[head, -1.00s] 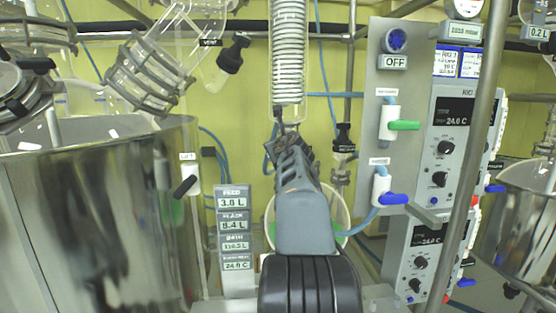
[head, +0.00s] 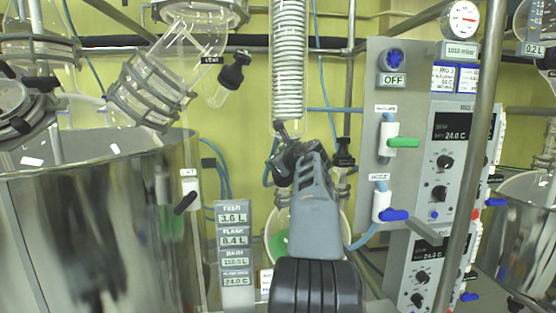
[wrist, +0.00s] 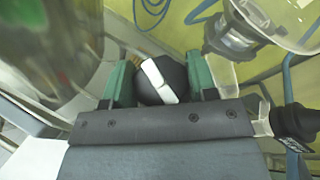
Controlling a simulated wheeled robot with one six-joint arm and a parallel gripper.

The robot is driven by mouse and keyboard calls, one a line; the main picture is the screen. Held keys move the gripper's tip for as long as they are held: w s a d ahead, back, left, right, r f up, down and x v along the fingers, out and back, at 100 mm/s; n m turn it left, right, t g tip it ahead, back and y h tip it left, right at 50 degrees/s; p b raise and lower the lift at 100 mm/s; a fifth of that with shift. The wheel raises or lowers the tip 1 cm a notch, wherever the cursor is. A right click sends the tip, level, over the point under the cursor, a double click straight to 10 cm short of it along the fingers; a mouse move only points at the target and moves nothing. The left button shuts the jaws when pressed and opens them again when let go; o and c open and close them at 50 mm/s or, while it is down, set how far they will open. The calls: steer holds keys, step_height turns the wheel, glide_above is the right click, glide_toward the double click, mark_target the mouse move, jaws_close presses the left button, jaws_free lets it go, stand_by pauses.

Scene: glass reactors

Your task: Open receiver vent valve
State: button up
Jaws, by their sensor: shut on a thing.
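My gripper (wrist: 162,82) is shut on a round black knob (wrist: 178,72) with a white stripe across its face. Its green fingers press on the left and right sides of the knob in the wrist view. In the head view my gripper (head: 287,150) is just below the coiled glass condenser (head: 289,60) and above the pale round receiver vessel (head: 276,243). My arm hides most of the knob and part of the vessel there. I cannot read a label on the held knob.
A black-handled valve (head: 343,152) stands close right of my gripper. A control panel (head: 400,120) with green and blue taps is further right. A large steel vessel (head: 100,220) fills the left. A vent label (head: 210,59) hangs by another black knob (head: 235,70).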

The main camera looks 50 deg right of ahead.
steer(key=o, duration=0.9)
steer(key=shift+s, duration=0.1)
steer(key=b+v, duration=0.2)
steer(key=v, duration=1.1)
steer(key=shift+s+a+r, duration=0.1)
steer(key=shift+s+a, duration=0.05)
steer(key=shift+s, duration=0.1)
